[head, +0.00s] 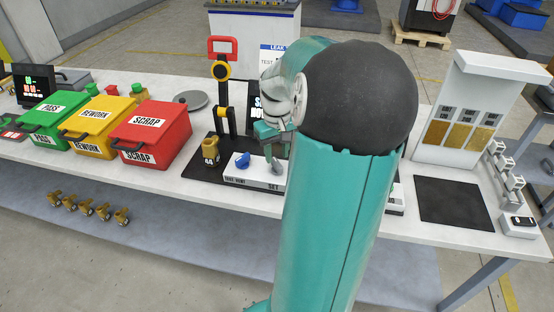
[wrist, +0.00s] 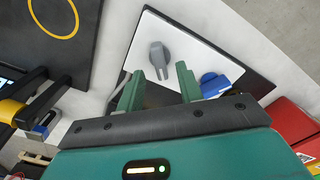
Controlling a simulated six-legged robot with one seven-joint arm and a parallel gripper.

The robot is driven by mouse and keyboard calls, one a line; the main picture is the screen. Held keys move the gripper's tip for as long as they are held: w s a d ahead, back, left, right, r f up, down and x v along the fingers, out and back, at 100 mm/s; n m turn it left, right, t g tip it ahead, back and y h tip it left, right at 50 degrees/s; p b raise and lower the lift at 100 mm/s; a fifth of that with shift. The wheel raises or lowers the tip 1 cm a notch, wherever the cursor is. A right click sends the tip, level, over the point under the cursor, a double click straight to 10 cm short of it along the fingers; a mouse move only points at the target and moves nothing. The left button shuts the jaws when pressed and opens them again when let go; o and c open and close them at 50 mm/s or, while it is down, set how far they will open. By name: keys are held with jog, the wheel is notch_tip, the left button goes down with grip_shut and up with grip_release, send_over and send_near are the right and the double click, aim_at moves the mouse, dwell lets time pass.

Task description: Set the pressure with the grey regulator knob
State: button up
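The grey regulator knob (wrist: 160,56) stands on a white panel in the wrist view. It has a round body and a narrower tail pointing toward my gripper. My gripper (wrist: 160,70) is open, with one green finger on each side of the knob's tail; I cannot tell whether either finger touches it.
A black lever stand with a red handle (head: 222,47) and a brass fitting (head: 211,149) stand close to the panel. Red (head: 152,130), yellow (head: 100,125) and green (head: 52,116) boxes are to the left. A black mat (head: 453,202) lies bare to the right.

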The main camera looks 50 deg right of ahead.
aim_at(277, 162)
jog(key=shift+f, duration=1.65)
grip_shut()
jog(key=m, duration=1)
jog(key=shift+m, duration=1.8)
